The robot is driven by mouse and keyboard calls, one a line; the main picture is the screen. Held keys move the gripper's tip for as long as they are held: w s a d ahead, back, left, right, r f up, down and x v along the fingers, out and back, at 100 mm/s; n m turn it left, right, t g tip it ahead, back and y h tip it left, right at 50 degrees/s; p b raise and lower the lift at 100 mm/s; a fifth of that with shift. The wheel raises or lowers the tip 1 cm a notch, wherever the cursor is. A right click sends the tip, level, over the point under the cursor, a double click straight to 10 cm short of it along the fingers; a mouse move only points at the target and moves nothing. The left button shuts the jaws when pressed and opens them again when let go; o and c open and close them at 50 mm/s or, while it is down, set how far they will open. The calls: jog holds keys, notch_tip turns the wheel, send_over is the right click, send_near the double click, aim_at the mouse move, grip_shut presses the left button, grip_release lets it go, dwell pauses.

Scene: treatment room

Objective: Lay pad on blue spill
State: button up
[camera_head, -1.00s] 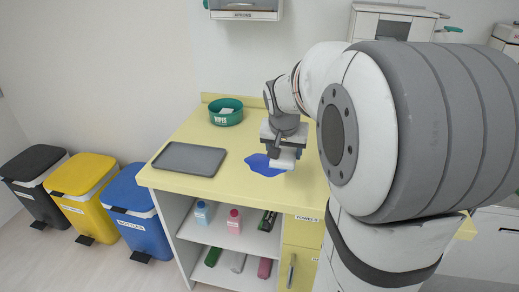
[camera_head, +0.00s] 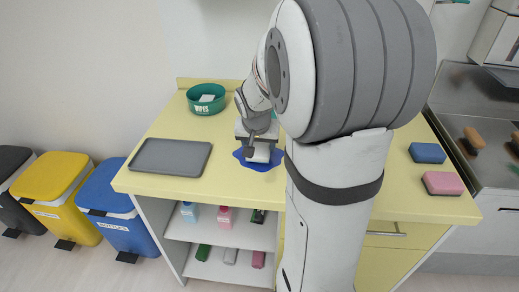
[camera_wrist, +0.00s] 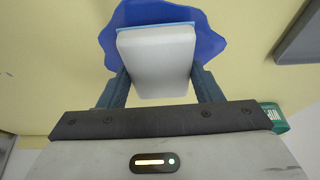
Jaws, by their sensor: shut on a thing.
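The blue spill (camera_head: 270,158) lies on the yellow counter, right of the grey tray. My gripper (camera_head: 260,150) is over the spill and points down. In the wrist view my gripper (camera_wrist: 160,88) is shut on the pad (camera_wrist: 158,60), a white block with a light blue edge, one jaw on each side. The pad also shows under the gripper in the head view (camera_head: 259,154). The blue spill (camera_wrist: 215,40) spreads out behind and around the pad in the wrist view. Whether the pad touches the spill cannot be told.
The grey tray (camera_head: 170,157) and the green wipes tub (camera_head: 206,98) stand on the counter left of my gripper. A blue sponge (camera_head: 427,153) and a pink sponge (camera_head: 443,183) lie at the right. Bins stand on the floor at left. My arm hides the counter's middle.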

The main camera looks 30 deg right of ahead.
jog(key=shift+f, duration=1.05)
jog(key=o, duration=0.9)
jog(key=shift+f, duration=0.1)
jog(key=shift+o, duration=0.2)
